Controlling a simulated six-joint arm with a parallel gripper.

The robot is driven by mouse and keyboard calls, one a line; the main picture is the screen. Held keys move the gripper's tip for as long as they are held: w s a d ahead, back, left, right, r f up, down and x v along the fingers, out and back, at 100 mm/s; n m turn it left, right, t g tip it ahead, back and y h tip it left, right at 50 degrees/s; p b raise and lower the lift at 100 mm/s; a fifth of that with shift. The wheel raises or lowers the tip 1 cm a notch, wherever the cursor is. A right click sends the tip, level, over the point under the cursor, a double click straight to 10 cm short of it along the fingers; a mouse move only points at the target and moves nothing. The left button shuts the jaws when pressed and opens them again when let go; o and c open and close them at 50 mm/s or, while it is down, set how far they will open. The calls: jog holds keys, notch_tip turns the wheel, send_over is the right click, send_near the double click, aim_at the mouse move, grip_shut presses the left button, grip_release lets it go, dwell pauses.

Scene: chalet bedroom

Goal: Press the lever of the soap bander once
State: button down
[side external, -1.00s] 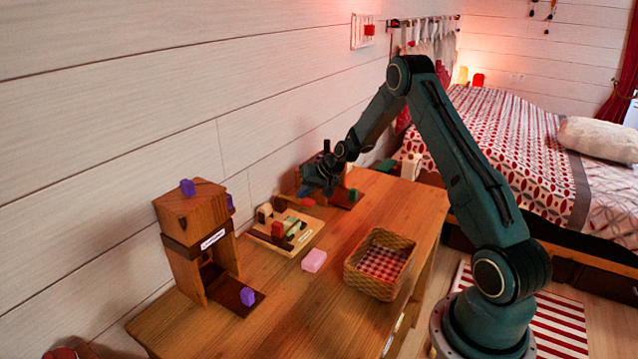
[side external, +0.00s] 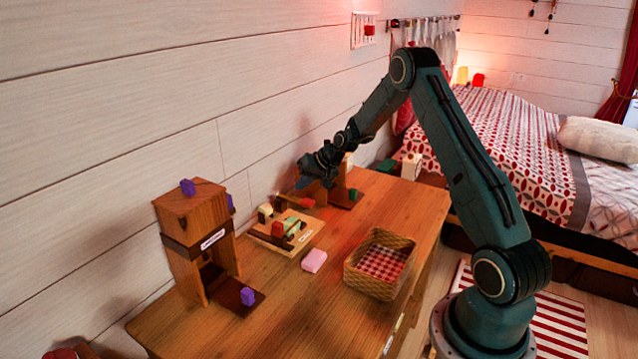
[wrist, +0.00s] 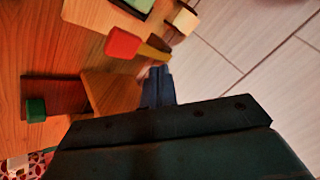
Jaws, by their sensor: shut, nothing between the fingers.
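A wooden device (side external: 338,193) stands near the wall at the far side of the table; I cannot read a name on it. A lever-like bar with a red end (side external: 308,203) reaches out from its left side. In the wrist view the red end (wrist: 122,43) and brown bar (wrist: 153,50) lie just beyond my fingertips. A green block (side external: 353,194) sits on the device's dark plate, also in the wrist view (wrist: 36,110). My gripper (side external: 304,175) is shut and empty, above the bar and close to the device. I cannot tell whether it touches.
A wooden tower (side external: 190,215) with purple blocks and a label stands at the left. A board (side external: 267,240) with several coloured pieces lies between. A pink block (side external: 314,260) and a checked-lined basket (side external: 351,278) are nearer the front. The table's front left is clear.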

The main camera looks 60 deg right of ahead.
aim_at(302, 201)
jog(key=shift+w+r, duration=0.15)
jog(key=shift+r, duration=1.5)
jog(key=s+a+r+n+g, duration=0.1)
jog(key=s+a+r+n, duration=0.1)
jog(key=s+a+r, duration=0.55)
jog(key=s+a+r+n+g, duration=0.1)
jog(key=s+a+r+n, duration=0.3)
jog(key=a+r, duration=0.7)
jog(key=s+a+r+n, duration=0.1)
jog(key=s+a, duration=0.3)
jog(key=s, duration=0.8)
jog(key=s+a+r+n, duration=0.1)
jog(key=s+a, duration=0.3)
jog(key=s, duration=0.9)
jog(key=shift+s+a+h, duration=0.2)
jog(key=shift+a+h, duration=0.2)
